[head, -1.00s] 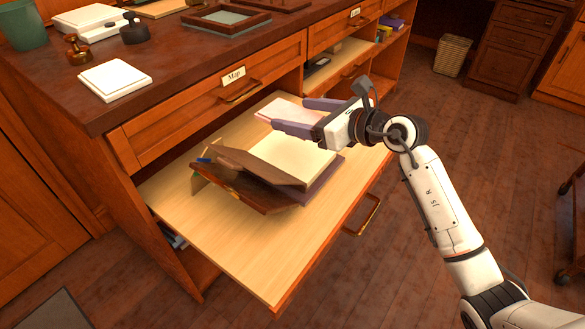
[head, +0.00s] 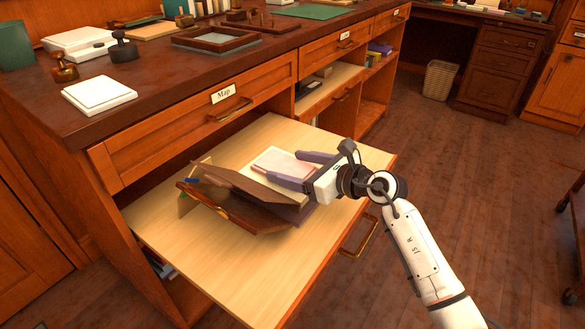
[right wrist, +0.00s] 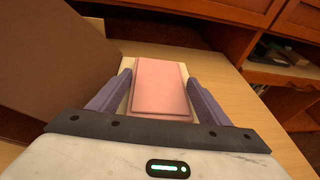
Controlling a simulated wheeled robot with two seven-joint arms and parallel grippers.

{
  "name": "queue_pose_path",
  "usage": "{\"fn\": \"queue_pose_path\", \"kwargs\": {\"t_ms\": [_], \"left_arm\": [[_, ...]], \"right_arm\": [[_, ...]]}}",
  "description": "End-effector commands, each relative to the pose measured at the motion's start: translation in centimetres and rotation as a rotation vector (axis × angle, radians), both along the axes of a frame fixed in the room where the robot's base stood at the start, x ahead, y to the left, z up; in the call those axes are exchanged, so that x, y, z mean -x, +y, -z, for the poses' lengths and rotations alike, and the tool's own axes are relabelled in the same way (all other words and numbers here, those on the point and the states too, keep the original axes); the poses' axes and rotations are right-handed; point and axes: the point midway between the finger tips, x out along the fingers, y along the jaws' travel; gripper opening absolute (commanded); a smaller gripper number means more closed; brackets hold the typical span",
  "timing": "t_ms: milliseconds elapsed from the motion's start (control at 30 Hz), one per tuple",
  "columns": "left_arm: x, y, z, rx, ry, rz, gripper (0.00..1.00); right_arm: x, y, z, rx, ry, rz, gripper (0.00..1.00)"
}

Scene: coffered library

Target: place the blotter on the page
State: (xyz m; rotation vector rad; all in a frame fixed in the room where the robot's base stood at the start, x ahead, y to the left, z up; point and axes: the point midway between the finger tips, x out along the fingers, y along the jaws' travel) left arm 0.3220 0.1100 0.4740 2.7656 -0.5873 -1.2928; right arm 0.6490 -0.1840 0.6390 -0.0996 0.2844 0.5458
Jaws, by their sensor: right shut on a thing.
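The blotter (right wrist: 160,90) is a flat pink pad. My right gripper (head: 298,170) is shut on it, with one purple finger along each side in the right wrist view. The blotter also shows in the head view (head: 284,163), over the open book. The cream page (right wrist: 117,107) shows in a narrow strip around the blotter. I cannot tell whether the blotter touches it. The book's brown cover (head: 235,205) stands tilted up on the left. My left gripper is not in view.
The book lies on a pale pull-out board (head: 190,245) below the Map drawer (head: 195,110). Bare board is free in front of the book. The dark desktop above carries a white block (head: 98,93), stamps (head: 123,48) and a framed tray (head: 215,40).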

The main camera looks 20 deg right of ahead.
Motion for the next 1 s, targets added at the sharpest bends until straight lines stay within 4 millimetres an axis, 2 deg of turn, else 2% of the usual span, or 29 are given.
{"fn": "queue_pose_path", "kwargs": {"t_ms": [133,167,267,667,767,1000], "left_arm": [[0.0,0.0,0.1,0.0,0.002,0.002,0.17],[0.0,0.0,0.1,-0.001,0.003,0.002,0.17],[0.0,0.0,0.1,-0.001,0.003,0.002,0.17],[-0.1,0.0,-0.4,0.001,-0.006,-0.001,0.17],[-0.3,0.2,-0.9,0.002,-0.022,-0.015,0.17],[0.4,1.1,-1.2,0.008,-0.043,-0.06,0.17]], "right_arm": [[0.0,0.0,0.2,0.001,0.0,0.0,0.45],[0.0,0.0,0.2,0.001,0.001,0.0,0.73],[0.0,0.0,0.2,0.0,0.001,-0.001,0.9],[0.4,-0.3,-0.2,0.002,0.0,0.001,0.91],[1.6,-1.1,-0.7,0.003,0.002,0.002,0.91],[5.9,-3.6,-2.2,0.004,0.003,0.0,0.91]]}}
